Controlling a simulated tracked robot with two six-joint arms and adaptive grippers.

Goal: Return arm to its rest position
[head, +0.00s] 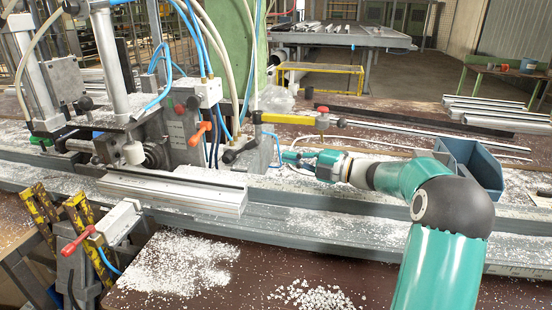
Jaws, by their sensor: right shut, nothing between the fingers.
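My right arm (435,200), teal and dark grey, comes in from the lower right. It bends at a dark elbow joint and reaches left over the grey bench rail. My right gripper (287,157) is at its end, pointing left, beside the clamp machine. It is shut and empty. Its fingers are small in the picture, and a blue hose shows close to them. The clamp machine (190,125), with grey blocks and blue hoses, stands left of the gripper. My left gripper is not in view.
A blue-grey bin (470,160) stands behind my right forearm. An aluminium profile (175,192) lies at the machine's front. White chips (180,265) cover the brown tabletop, and a red-handled clamp (80,240) stands front left.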

